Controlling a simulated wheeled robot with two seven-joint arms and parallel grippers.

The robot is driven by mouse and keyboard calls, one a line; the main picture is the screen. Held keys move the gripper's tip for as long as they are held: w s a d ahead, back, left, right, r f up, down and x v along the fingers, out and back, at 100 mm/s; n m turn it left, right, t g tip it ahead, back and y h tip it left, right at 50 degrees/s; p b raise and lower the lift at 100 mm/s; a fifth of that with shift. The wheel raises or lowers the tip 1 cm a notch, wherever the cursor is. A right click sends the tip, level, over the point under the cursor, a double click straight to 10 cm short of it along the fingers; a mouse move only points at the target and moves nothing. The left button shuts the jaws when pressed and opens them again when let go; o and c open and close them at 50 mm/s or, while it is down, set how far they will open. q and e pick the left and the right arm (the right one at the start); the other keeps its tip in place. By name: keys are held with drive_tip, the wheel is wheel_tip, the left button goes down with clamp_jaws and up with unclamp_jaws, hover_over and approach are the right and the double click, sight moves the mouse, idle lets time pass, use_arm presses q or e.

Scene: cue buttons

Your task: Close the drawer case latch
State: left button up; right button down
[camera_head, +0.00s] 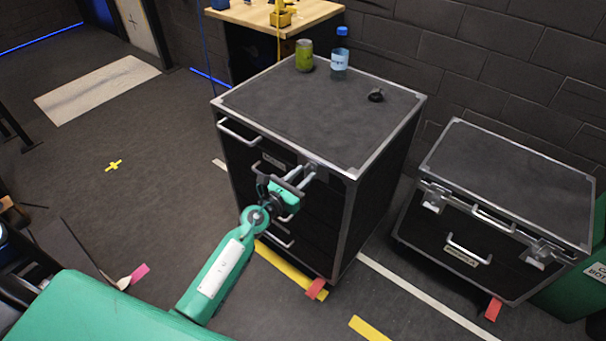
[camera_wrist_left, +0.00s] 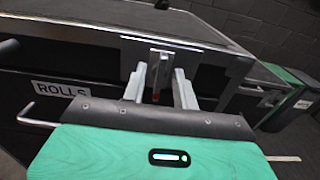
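The drawer case (camera_head: 300,115) is a tall black case with silver metal edges and drawer handles on its front. Its silver latch (camera_head: 311,167) is at the right of the front, just below the top edge, partly hidden by my left gripper (camera_head: 306,175). In the left wrist view the latch (camera_wrist_left: 160,62) stands upright between the two fingers of my left gripper (camera_wrist_left: 161,76). The fingers are apart, one on each side of it; I cannot tell whether they touch it. My right gripper is not in view.
A green can (camera_head: 304,56), a blue-capped bottle (camera_head: 339,58) and a small dark object (camera_head: 376,95) stand on the case top. A lower black case (camera_head: 500,185) with latches stands to the right. A wooden workbench (camera_head: 268,14) is behind. The floor at left is mostly clear.

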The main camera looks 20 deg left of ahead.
use_arm(q)
drive_tip(key=shift+w+d, duration=0.1)
drive_tip(key=shift+w, duration=0.15)
clamp_jaws()
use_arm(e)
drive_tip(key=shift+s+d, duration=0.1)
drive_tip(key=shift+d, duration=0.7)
